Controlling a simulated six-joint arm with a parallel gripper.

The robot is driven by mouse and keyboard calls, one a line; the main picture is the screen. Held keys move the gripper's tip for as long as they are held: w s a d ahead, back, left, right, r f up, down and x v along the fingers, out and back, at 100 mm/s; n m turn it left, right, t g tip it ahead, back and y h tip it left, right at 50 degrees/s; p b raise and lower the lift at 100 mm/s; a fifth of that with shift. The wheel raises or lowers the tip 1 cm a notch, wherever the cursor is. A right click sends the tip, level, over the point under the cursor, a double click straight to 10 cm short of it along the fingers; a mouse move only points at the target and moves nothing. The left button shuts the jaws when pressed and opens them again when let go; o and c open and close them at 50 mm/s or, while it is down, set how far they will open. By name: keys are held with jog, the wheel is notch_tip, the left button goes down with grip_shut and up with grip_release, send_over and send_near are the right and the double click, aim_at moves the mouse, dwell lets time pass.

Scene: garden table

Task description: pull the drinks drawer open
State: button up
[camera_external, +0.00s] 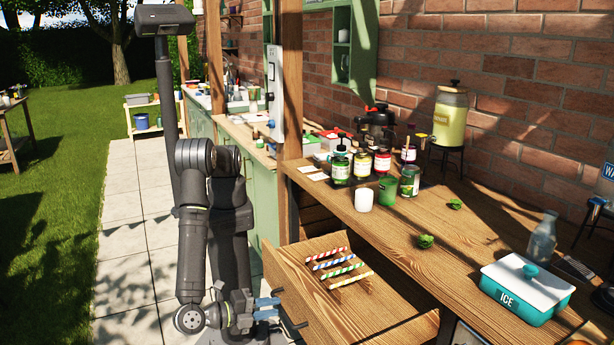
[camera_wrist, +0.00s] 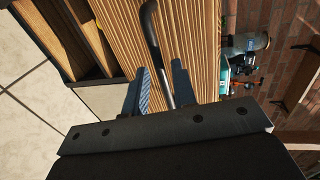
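The wooden drinks drawer (camera_external: 340,310) stands pulled out from under the counter in the external view, with several striped straws (camera_external: 338,267) lying in it. Its dark bar handle (camera_external: 291,318) is on the front, facing my arm. My gripper (camera_external: 278,308), with blue fingers, is at this handle. In the wrist view the handle (camera_wrist: 153,35) runs down between the two fingers of my gripper (camera_wrist: 162,85), against the wooden front (camera_wrist: 118,28). A gap shows between the left finger and the bar, and the right finger is close to it. Contact is hard to judge.
A wooden post (camera_external: 291,80) rises beside my arm. The paved path (camera_external: 125,240) at left is clear.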

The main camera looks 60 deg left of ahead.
aim_at(280, 306)
jog(key=v, duration=1.4)
jog(key=shift+s, duration=0.2)
jog(key=shift+w, duration=0.15)
jog(key=x, duration=1.7)
jog(key=shift+w, duration=0.15)
jog(key=v, duration=1.7)
jog(key=shift+s, duration=0.25)
jog(key=x, duration=1.8)
jog(key=shift+o, duration=0.2)
